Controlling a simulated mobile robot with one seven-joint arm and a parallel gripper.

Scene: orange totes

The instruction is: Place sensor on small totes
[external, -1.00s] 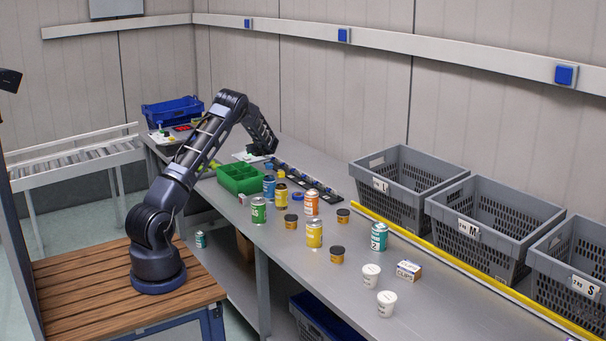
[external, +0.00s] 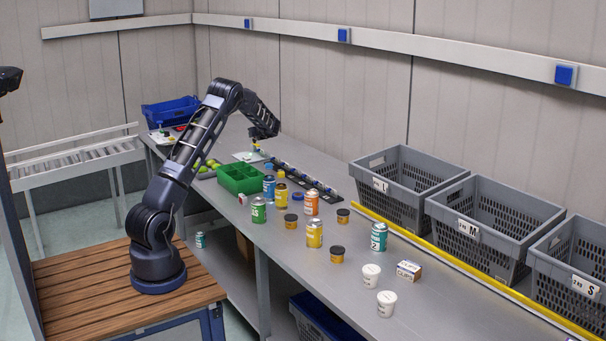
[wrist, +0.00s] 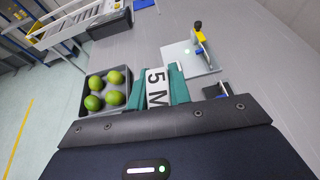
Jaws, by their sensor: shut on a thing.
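A small yellow, black and blue device (wrist: 199,40) stands on a pale plate (wrist: 181,66), apart from my gripper. The small tote (external: 572,258) is the grey crate labelled S at the far right.
Grey crates labelled L (external: 400,180) and M (external: 478,220) stand behind a yellow strip (external: 430,255). Several cans, jars and cups stand mid-bench. A green divided bin (external: 241,180) is near my gripper. A tray of limes (wrist: 121,78) is left of it in the wrist view.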

